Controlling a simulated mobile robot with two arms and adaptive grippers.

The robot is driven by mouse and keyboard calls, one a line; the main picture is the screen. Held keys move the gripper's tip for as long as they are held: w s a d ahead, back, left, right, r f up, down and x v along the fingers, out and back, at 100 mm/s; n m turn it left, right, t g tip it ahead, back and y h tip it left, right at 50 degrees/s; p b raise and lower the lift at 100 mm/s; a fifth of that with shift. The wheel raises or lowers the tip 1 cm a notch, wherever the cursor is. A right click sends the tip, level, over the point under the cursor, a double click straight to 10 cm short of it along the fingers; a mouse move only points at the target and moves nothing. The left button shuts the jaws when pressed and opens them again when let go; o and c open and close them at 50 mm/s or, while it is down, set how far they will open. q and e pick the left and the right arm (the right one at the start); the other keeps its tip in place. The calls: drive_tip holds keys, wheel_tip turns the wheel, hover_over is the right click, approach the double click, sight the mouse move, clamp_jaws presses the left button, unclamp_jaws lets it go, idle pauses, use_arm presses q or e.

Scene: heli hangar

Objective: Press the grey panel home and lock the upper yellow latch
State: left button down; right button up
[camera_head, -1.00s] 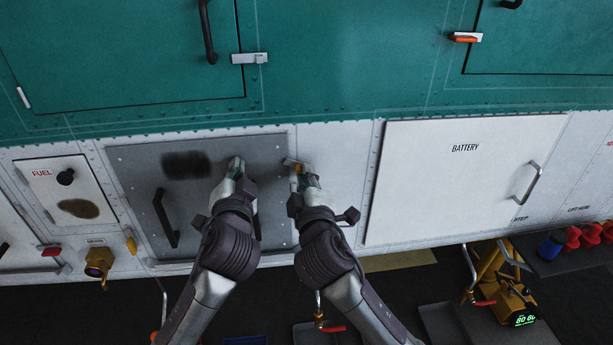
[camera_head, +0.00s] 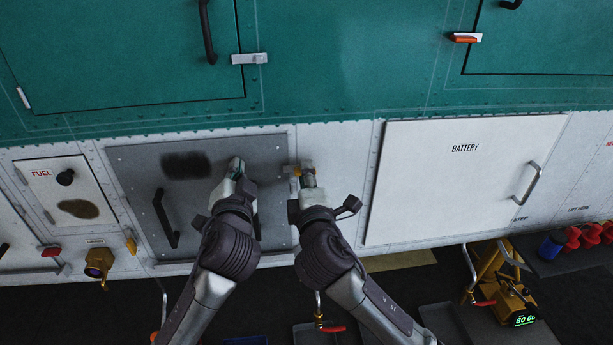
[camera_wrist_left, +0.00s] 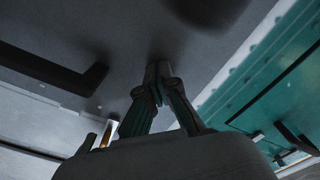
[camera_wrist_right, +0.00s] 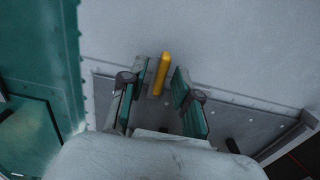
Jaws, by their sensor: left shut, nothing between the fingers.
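The grey panel (camera_head: 136,195) is set in the white lower side of the aircraft and has a dark smudge and dark handles. My left gripper (camera_head: 237,166) is shut and empty, its fingertips at the panel's upper right face. In the left wrist view its closed tips (camera_wrist_left: 157,70) appear against the grey surface. The upper yellow latch (camera_wrist_right: 162,74) lies between the fingers of my right gripper (camera_wrist_right: 158,88), which is open with gaps on both sides. In the head view, my right gripper (camera_head: 307,170) is at the panel's right edge and partly hides the latch (camera_head: 296,171).
A small yellow part (camera_head: 131,244) sits by the panel's lower left corner. The fuel door (camera_head: 91,181) is to the left and the white battery door (camera_head: 450,190) to the right. A yellow stand (camera_head: 495,275) is on the floor at lower right.

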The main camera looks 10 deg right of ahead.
drive_tip(key=shift+s, duration=0.1)
drive_tip(key=s, duration=0.7)
idle(0.8)
use_arm(q)
drive_tip(key=shift+s, duration=0.1)
use_arm(e)
drive_tip(key=shift+w, duration=0.1)
use_arm(q)
drive_tip(key=s+p, duration=0.1)
drive_tip(key=s, duration=0.5)
drive_tip(key=shift+s, duration=0.4)
use_arm(e)
drive_tip(key=shift+r, duration=0.6)
